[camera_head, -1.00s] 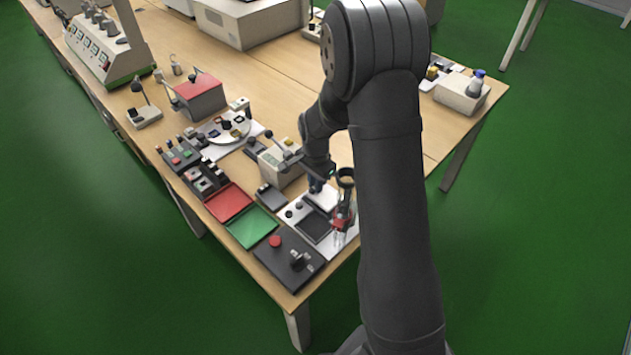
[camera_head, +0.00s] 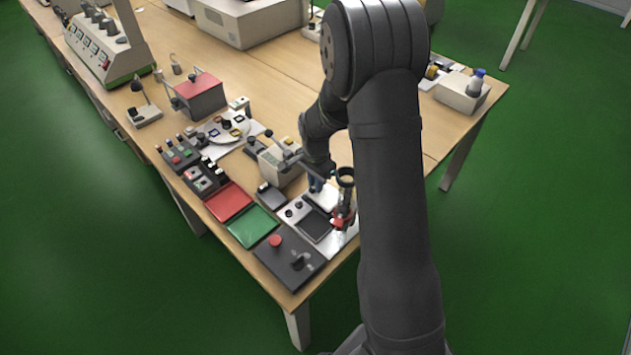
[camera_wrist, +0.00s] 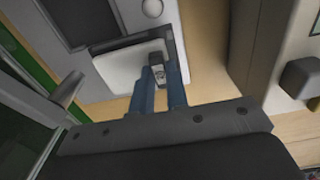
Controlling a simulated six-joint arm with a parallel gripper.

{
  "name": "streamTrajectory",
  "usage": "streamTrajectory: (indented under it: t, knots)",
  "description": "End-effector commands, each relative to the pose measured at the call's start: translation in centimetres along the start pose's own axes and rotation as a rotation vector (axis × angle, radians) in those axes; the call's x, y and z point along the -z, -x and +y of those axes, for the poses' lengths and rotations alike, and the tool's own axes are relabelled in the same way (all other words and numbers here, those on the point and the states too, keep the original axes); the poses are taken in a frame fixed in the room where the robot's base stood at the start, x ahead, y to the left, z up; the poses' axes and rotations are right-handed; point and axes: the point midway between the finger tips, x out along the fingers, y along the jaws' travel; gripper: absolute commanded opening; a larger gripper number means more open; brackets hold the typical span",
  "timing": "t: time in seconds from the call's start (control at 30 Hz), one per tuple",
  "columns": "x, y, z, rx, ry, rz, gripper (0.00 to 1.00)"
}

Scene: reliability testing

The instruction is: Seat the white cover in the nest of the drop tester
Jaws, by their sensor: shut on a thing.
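The white cover (camera_wrist: 130,66) is a flat, light square plate in the wrist view. It lies at the fingertips of my gripper (camera_wrist: 158,72), whose blue fingers are shut on it; a small grey piece shows between them. My arm hides part of the tester.
A dark square pad (camera_head: 315,224) and a red part under a ring-topped post (camera_head: 346,178) stand close by. Red (camera_head: 228,202) and green (camera_head: 252,226) trays lie to the left. A beige box instrument (camera_head: 280,165) stands behind my gripper.

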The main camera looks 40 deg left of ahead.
Motion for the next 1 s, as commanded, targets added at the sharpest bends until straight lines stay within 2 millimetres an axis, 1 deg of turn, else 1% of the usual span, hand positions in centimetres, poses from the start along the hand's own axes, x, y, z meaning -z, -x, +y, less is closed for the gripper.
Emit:
streamTrajectory:
  t: [0.57,0.87,0.9,0.97,1.0]
  knots:
    - [0.00,-0.87,0.01,0.000,0.000,0.000,0.00]
    - [0.00,-0.95,0.00,0.000,0.000,0.000,0.00]
    - [0.00,-0.95,0.00,0.000,0.000,0.000,0.18]
    - [0.00,-0.94,0.00,0.000,0.000,0.000,0.29]
    - [0.00,-0.94,0.00,0.000,0.000,0.000,0.37]
